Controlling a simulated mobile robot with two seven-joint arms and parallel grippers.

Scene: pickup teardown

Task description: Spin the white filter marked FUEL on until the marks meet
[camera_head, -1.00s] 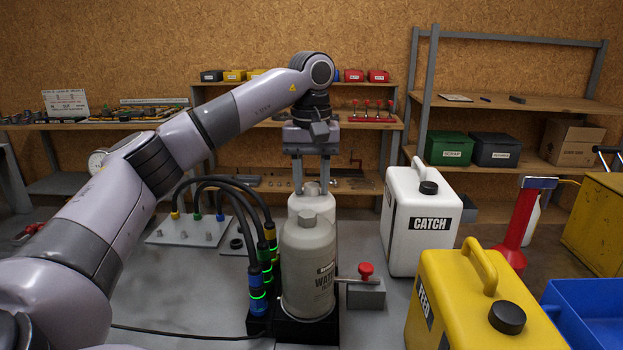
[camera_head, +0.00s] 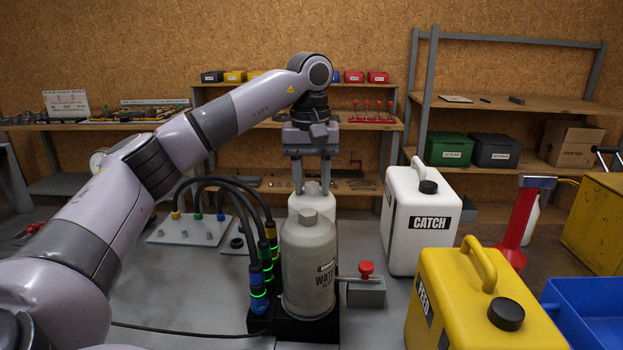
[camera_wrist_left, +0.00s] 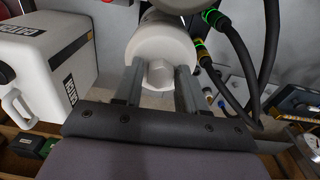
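The white filter (camera_head: 312,203) stands upright behind a grey-white filter (camera_head: 308,262) whose partly turned label begins with "WAT". The front filter hides most of the white one, so its FUEL label and the marks are hidden. In the left wrist view, the white filter (camera_wrist_left: 160,46) shows its round top with a hex nut (camera_wrist_left: 159,73). My left gripper (camera_head: 312,186) points down over the white filter. In the left wrist view, its fingers (camera_wrist_left: 159,84) stand on either side of the nut with visible gaps, so it is open. My right gripper is out of view.
Black hoses with glowing green rings (camera_head: 262,262) stand close left of the filters. A red-knobbed valve block (camera_head: 366,288) sits to the right. A white CATCH jug (camera_head: 420,225) and a yellow FEED jug (camera_head: 470,310) crowd the right. The grey bench is clearer at left.

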